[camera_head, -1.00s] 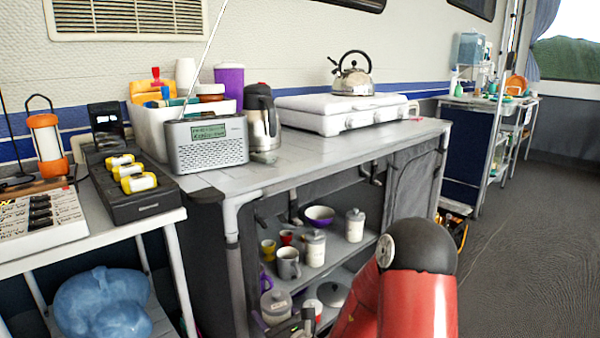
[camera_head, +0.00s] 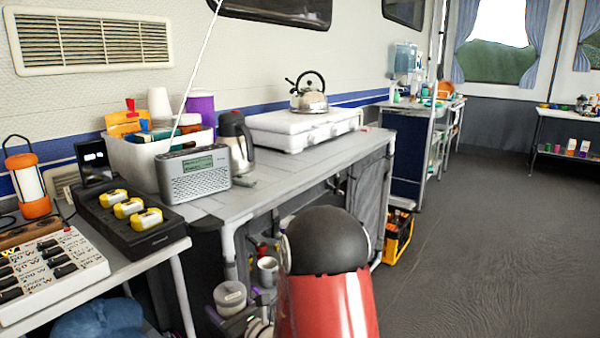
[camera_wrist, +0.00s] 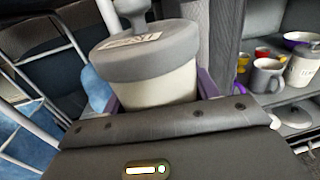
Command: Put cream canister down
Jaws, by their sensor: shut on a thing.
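The cream canister (camera_wrist: 148,75), with a cream body and a grey lid with a knob and a label, stands between the fingers of my gripper (camera_wrist: 155,103) in the wrist view. The gripper is shut on it. Purple finger edges show at both sides, and the canister's lower part is hidden behind the gripper body. In the head view the canister (camera_head: 230,295) is low in the picture, by the near left end of the grey cabinet (camera_head: 235,262). My gripper (camera_head: 233,322) is partly cut off below it.
The cabinet's shelf (camera_wrist: 290,98) holds mugs (camera_wrist: 267,75), another canister (camera_wrist: 304,68) and a purple bowl (camera_wrist: 300,39). The countertop (camera_head: 290,165) carries a radio (camera_head: 195,175), a flask (camera_head: 236,142) and a stove (camera_head: 305,128), with bare room along its front. Floor at right is open.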

